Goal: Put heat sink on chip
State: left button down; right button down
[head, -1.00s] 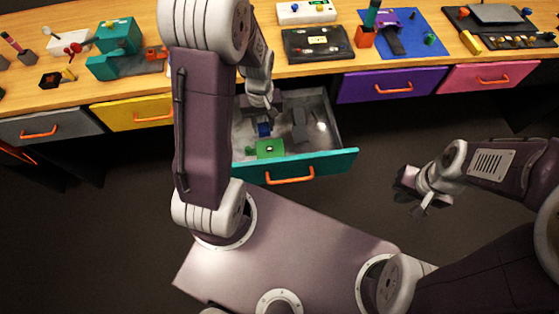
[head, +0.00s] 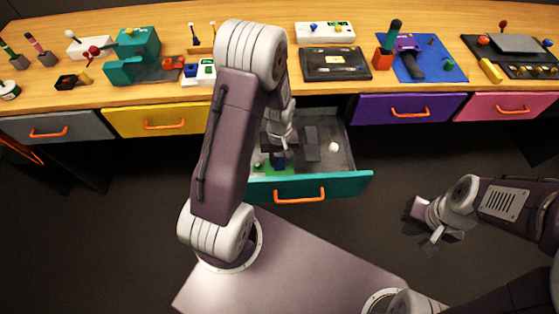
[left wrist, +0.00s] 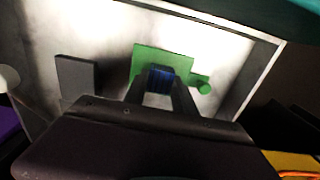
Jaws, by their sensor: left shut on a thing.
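The blue finned heat sink (left wrist: 160,79) is between the fingers of my left gripper (left wrist: 162,88), which is shut on it. In the head view the heat sink (head: 278,160) shows below my left gripper (head: 279,146), at the green board (head: 259,169) in the open drawer. In the left wrist view the heat sink overlaps the green board (left wrist: 150,57). The chip is hidden. I cannot tell whether the heat sink touches the board. My right gripper (head: 428,234) hangs over the floor, away from the drawer; its jaw opening is unclear.
The open drawer (head: 345,184) has a teal front with an orange handle. It also holds a dark grey block (head: 311,143) and a white ball (head: 333,146). The wooden tabletop (head: 180,93) above carries several panels and tools.

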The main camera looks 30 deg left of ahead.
pick_arm(q)
jog(key=shift+w+f, duration=0.1)
jog(key=shift+f, duration=0.15)
jog(key=c, duration=1)
grip_release()
